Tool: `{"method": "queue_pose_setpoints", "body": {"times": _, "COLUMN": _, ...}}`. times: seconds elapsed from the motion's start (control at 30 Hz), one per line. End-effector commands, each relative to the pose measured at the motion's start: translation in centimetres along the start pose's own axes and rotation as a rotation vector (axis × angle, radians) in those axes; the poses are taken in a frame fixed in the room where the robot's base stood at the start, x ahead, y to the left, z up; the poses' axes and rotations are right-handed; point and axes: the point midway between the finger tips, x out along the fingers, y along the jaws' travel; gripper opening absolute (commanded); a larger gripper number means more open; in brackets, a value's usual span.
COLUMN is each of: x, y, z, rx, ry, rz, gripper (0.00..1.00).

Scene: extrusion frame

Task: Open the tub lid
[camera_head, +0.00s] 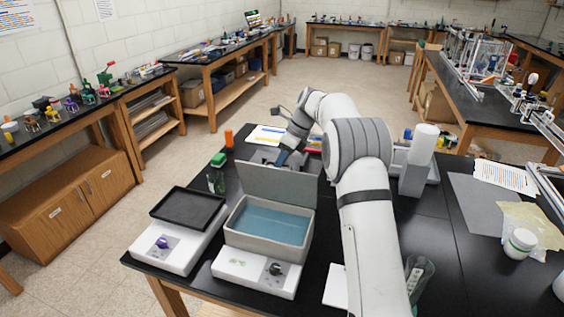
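The tub (268,246) is a light grey box with blue water inside, on the black bench in front of my arm. Its grey lid (277,184) stands raised, close to upright, along the tub's far edge, so the water is exposed. My gripper (282,157) is beyond the lid, near its top edge. Its fingertips are small and partly hidden, so I cannot tell whether it is open or shut, or whether it touches the lid.
A white device with a black tray top (187,209) stands left of the tub. A green-capped bottle (216,175) and an orange bottle (229,138) stand behind it. A white cylinder on a grey stand (420,160) is right of my arm. A white jar (519,243) stands farther right.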

Motion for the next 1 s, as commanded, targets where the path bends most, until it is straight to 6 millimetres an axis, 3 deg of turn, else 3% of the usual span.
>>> {"method": "queue_pose_setpoints", "body": {"times": 0.5, "x": -7.1, "y": 0.1, "z": -0.2, "rx": 0.000, "ry": -0.001, "rz": -0.003, "gripper": 0.33}}
{"method": "queue_pose_setpoints", "body": {"times": 1.0, "x": -8.0, "y": 0.7, "z": -0.2, "rx": -0.027, "ry": 0.004, "rz": -0.009, "gripper": 0.33}}
